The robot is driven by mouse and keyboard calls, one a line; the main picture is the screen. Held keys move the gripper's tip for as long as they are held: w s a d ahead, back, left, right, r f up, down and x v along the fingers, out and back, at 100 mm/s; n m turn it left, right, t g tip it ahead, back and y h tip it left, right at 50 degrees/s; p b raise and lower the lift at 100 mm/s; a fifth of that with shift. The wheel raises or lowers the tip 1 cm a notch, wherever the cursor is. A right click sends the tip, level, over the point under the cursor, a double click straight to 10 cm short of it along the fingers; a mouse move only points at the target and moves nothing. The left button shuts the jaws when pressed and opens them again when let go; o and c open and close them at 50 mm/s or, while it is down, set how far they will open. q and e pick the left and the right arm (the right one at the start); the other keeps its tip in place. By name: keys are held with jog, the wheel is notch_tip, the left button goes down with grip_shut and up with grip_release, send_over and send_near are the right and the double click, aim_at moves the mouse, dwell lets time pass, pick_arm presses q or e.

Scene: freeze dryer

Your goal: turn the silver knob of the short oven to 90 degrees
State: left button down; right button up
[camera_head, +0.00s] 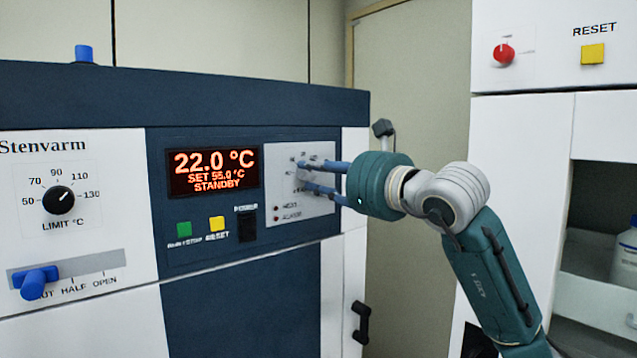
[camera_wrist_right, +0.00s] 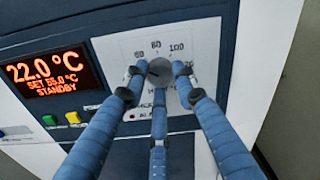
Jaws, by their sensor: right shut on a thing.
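The short oven (camera_head: 240,300) has a dark blue control panel and a display (camera_head: 213,172) reading 22.0 °C, SET 55.0 °C, STANDBY. Its silver knob (camera_wrist_right: 160,71) is round and sits on a pale plate with a scale that includes 60, 80 and 100. I cannot read the knob's setting surely. My right gripper (camera_head: 302,175) reaches the plate from the right. In the wrist view its blue fingers (camera_wrist_right: 160,95) are closed around the silver knob. The fingers hide much of the knob in the head view. My left gripper is in neither view.
A black limit knob (camera_head: 59,200) and a blue slider (camera_head: 38,282) are on the oven's left. Green (camera_head: 184,229) and yellow (camera_head: 217,223) buttons and a black switch (camera_head: 246,226) sit below the display. A taller white unit with a red knob (camera_head: 503,53) stands right.

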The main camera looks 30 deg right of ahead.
jog(key=m+b, duration=0.1)
jog(key=m, duration=0.2)
jog(key=shift+m, duration=0.4)
jog(key=m+b, duration=0.1)
jog(key=m, duration=0.2)
jog(key=shift+m, duration=0.3)
jog(key=m+b, duration=0.1)
jog(key=m, duration=0.2)
jog(key=shift+r+m, duration=0.1)
jog(key=shift+m, duration=0.2)
jog(key=shift+d+m+b, duration=0.1)
jog(key=shift+m+b, duration=0.55)
jog(key=shift+m, duration=1.15)
jog(key=o, duration=1.2)
jog(key=shift+c, duration=0.2)
jog(key=shift+s, duration=0.1)
jog(key=s+d, duration=0.1)
jog(key=s, duration=1.1)
